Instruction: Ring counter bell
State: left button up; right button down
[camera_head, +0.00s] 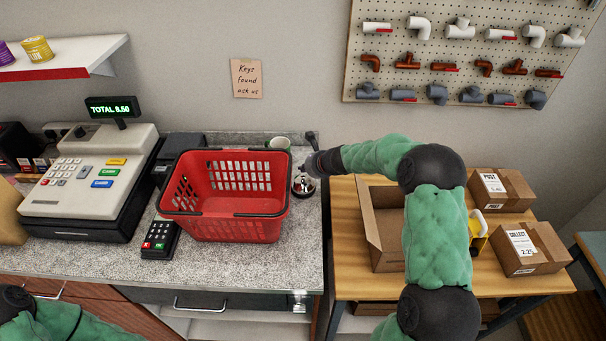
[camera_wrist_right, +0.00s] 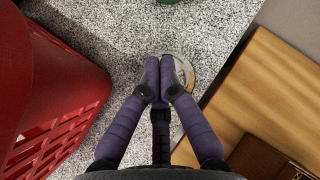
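The counter bell (camera_head: 303,186) is a small silver dome on a dark base, on the speckled counter just right of the red basket. My right gripper (camera_head: 308,170) is over the bell in the head view, coming from the right. In the right wrist view the bell (camera_wrist_right: 183,76) shows partly behind the purple fingers. The fingertips of my right gripper (camera_wrist_right: 159,70) are together with nothing seen between them. I cannot tell whether they touch the bell. My left arm shows at the bottom left of the head view, with its gripper out of view.
A red basket (camera_head: 232,232) stands close left of the bell. A card terminal (camera_head: 160,237) and a cash register (camera_head: 90,185) are further left. A mug (camera_head: 279,143) is behind. Right of the counter, a wooden table (camera_head: 348,230) holds an open box (camera_head: 372,232) and parcels (camera_head: 530,250).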

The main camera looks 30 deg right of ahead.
aim_at(305, 176)
jog(key=shift+r+p, duration=2.65)
jog(key=shift+r, duration=0.3)
